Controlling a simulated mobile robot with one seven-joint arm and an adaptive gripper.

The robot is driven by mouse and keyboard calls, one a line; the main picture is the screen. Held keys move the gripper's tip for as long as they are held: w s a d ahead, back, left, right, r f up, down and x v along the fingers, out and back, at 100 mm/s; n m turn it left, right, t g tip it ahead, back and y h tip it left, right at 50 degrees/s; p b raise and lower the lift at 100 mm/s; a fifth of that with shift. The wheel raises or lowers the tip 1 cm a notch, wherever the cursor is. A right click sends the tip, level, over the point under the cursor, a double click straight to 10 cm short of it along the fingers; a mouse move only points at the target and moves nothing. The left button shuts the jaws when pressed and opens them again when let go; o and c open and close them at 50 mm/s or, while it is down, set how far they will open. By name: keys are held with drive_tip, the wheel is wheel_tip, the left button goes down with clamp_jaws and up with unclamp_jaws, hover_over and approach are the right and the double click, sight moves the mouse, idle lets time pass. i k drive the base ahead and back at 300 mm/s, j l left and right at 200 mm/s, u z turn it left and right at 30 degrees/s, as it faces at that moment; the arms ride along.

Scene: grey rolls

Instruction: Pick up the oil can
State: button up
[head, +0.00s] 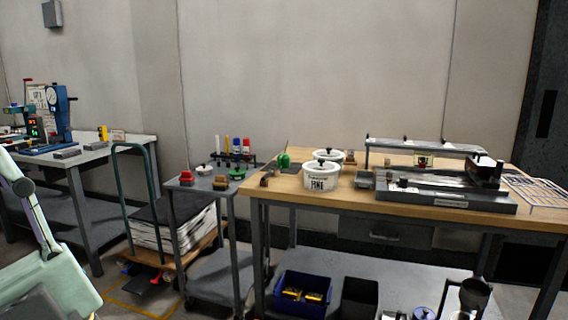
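I cannot single out the oil can with certainty. A small green object (284,160) stands at the back left of the wooden-topped workbench, and its shape is too small to make out. A dark vessel with a flared top (474,295) stands on the workbench's lower shelf, at the bottom right, partly cut off by the picture edge. Part of my pale arm shows at the lower left. My gripper is not in view.
The wooden workbench (275,190) carries white lidded pots (320,180) and a grey fixture (445,197). A blue bin (302,296) sits below. A small grey cart (205,185), a trolley with stacked sheets (172,235) and another bench (75,160) stand to the left.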

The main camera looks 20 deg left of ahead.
sight(283, 160)
drive_tip(key=i+l+u, duration=0.15)
drive_tip(key=i, duration=0.4)
drive_tip(key=i+l+u, duration=0.1)
drive_tip(key=i, duration=0.4)
drive_tip(key=i+l+u, duration=0.15)
drive_tip(key=i, duration=0.4)
drive_tip(key=i+l+u, duration=0.15)
drive_tip(key=i+l, duration=0.25)
drive_tip(key=i+l+u, duration=0.1)
drive_tip(key=i+l, duration=0.2)
drive_tip(key=i, duration=0.3)
